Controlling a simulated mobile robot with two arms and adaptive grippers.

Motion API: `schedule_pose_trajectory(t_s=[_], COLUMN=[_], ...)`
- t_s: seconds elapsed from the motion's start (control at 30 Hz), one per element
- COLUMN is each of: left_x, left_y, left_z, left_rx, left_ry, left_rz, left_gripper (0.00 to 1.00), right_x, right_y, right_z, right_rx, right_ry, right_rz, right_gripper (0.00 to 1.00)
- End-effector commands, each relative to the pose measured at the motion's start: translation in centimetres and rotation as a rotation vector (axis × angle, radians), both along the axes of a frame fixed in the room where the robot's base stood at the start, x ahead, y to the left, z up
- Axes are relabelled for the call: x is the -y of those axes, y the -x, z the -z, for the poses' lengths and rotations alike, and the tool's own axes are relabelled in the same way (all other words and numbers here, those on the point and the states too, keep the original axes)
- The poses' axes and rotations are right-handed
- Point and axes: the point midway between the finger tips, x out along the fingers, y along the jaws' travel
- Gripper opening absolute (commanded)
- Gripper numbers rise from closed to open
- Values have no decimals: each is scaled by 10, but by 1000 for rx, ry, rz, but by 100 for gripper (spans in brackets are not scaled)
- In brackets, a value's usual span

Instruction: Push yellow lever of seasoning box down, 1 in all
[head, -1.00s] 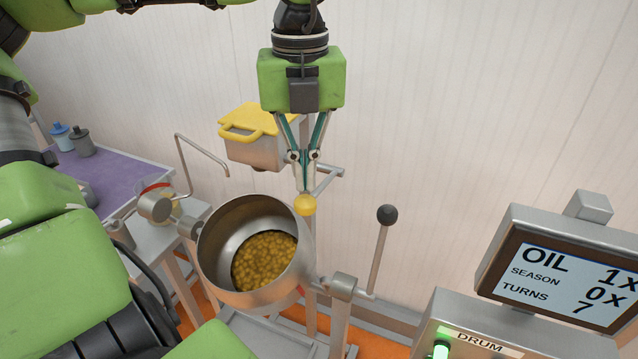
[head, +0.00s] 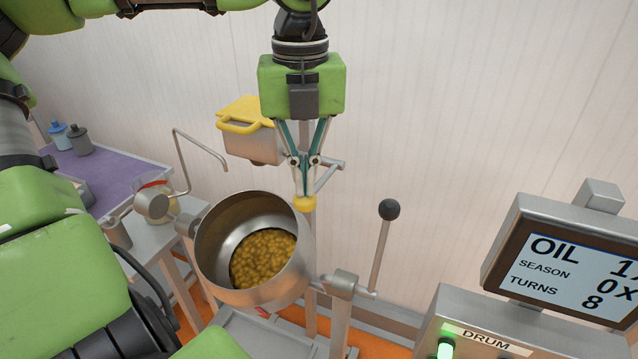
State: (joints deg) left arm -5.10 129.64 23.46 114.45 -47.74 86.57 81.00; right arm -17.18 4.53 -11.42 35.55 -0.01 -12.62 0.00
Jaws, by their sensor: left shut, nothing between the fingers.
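The seasoning box (head: 250,143) is a metal box with a yellow lid, mounted on a stand left of my left gripper. Its lever ends in a yellow knob (head: 305,205). My left gripper (head: 305,193) points down, shut and empty, with its fingertips at the top of the knob; they appear to touch it and hide its upper part. My right gripper is not in view.
The metal drum (head: 250,250) with yellowish pieces inside is just below and left of the knob. A black-knobbed lever (head: 389,210) stands to the right. The display (head: 568,268) reads OIL 1, SEASON 0X, TURNS 8. A purple table (head: 100,172) is at the left.

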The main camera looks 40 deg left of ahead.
Motion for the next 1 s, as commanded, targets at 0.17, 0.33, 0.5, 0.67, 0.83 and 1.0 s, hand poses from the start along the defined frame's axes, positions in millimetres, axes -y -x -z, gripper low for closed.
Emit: schedule_pose_trajectory(t_s=[0.17,0.33,0.5,0.67,0.83,1.0], left_x=[0,0,0,0,0,0], left_y=[0,0,0,0,0,0], left_z=[17,29,41,42,44,46], left_rx=[1,-1,-1,-1,0,0], left_ry=[-1,-1,-1,-1,-1,-1], left_rz=[0,-1,-1,0,-1,-1], left_gripper=[0,0,0,0,0,0], right_x=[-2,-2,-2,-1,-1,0], right_y=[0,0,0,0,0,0], right_z=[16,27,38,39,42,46], right_rx=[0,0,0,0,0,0], right_ry=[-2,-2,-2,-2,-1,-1], right_rz=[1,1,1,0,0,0], right_gripper=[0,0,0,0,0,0])
